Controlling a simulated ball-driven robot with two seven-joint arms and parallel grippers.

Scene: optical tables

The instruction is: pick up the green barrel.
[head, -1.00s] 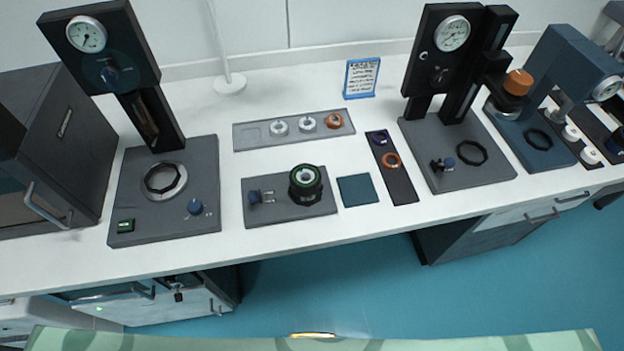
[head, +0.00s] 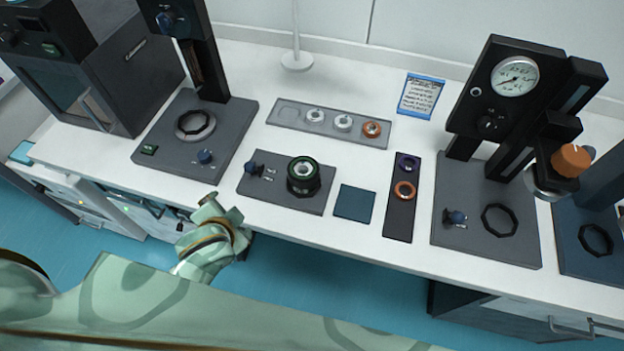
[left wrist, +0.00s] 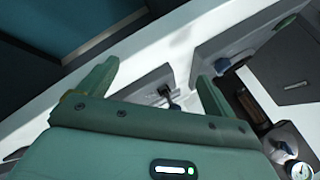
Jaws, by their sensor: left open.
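The green barrel (head: 303,176) is a short dark cylinder with a green ring around its top and a pale centre. It stands upright on a grey plate (head: 262,189) near the table's front edge, right of a small blue knob. My left gripper (head: 208,205) is low and left of the barrel, at the table's front edge and apart from it. In the left wrist view my left gripper (left wrist: 150,88) has its two green fingers spread with nothing between them. I cannot make out the barrel in that view. My right gripper is not in view.
A teal pad (head: 355,202) lies right of the barrel's plate. Behind it is a grey tray (head: 289,114) with several rings. A dark strip (head: 400,222) holds a purple and an orange ring.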

